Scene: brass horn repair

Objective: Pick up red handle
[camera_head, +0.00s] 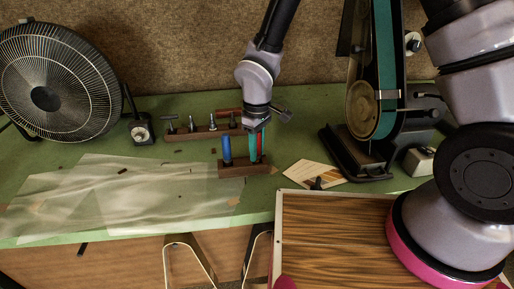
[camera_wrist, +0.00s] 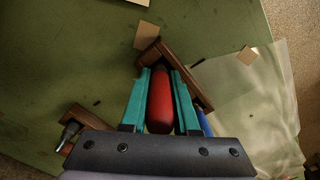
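The red handle (camera_wrist: 160,102) stands in a small brown wooden block (camera_head: 232,171), which also shows in the wrist view (camera_wrist: 149,54). My gripper (camera_wrist: 160,78) reaches down over it, with one teal finger on each side. A narrow gap shows between the handle and the fingers, so the gripper looks open around it. In the head view my gripper (camera_head: 256,155) is at the right part of the block, and only a strip of the red handle (camera_head: 262,142) shows. A blue handle (camera_head: 227,150) stands at the left of the block.
A wooden rack (camera_head: 190,135) with several bits is behind the block. A fan (camera_head: 45,97) stands at the left and a belt sander (camera_head: 372,110) at the right. A translucent sheet (camera_head: 115,195) lies in front. A striped wood piece (camera_head: 312,174) lies right of the block.

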